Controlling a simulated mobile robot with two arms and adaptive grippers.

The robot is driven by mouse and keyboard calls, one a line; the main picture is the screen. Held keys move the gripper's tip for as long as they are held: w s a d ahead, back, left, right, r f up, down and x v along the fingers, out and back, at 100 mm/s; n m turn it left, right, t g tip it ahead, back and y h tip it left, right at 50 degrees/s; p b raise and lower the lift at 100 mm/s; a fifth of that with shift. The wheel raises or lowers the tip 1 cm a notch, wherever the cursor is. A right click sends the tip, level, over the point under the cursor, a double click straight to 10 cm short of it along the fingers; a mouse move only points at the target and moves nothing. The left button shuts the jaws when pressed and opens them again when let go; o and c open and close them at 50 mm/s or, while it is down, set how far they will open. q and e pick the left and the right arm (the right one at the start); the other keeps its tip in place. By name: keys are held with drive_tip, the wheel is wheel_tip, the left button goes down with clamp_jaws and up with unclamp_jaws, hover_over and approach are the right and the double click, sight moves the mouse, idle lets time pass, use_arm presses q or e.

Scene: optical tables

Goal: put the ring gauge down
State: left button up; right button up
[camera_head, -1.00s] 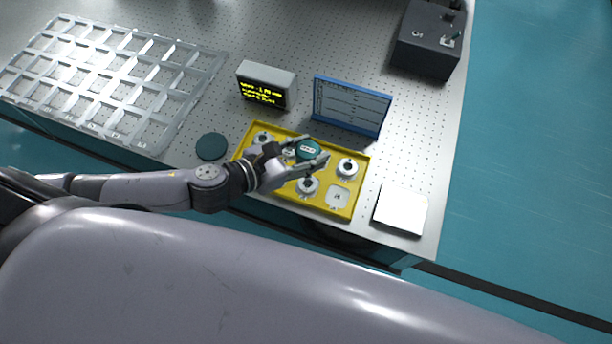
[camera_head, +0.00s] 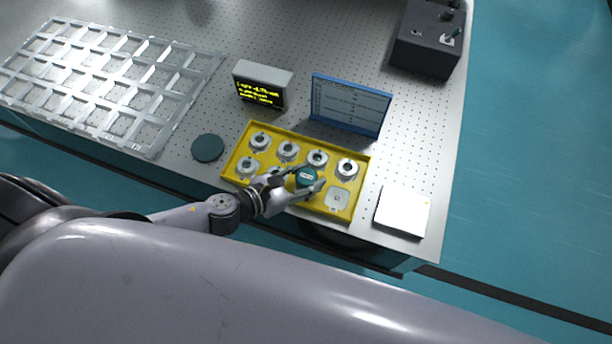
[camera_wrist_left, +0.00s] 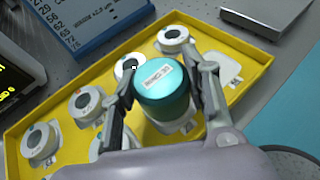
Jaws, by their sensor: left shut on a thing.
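The ring gauge is a teal cylinder (camera_head: 306,177) with a white label on top; it also shows in the left wrist view (camera_wrist_left: 168,88). My left gripper (camera_head: 305,182) is shut on it, one finger on each side. It is over the front part of the yellow tray (camera_head: 235,160), above a white seat partly visible in the left wrist view (camera_wrist_left: 186,126). I cannot tell whether it touches that seat. Several white round pieces (camera_head: 288,149) with dark centres stand in the tray. A flat white square seat (camera_head: 338,198) at the front right is empty. My right gripper is not in view.
Behind the tray stand a blue-framed panel (camera_head: 348,104) and a small display (camera_head: 262,84). A dark teal disc (camera_head: 208,148) lies left of the tray, a white square plate (camera_head: 403,212) right of it. A metal grid rack (camera_head: 110,75) and dark box (camera_head: 428,42) are farther away.

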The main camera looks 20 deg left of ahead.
use_arm(q)
drive_tip(key=shift+f, duration=0.2)
drive_tip(key=o, duration=1.3)
drive_tip(key=shift+r, duration=0.1)
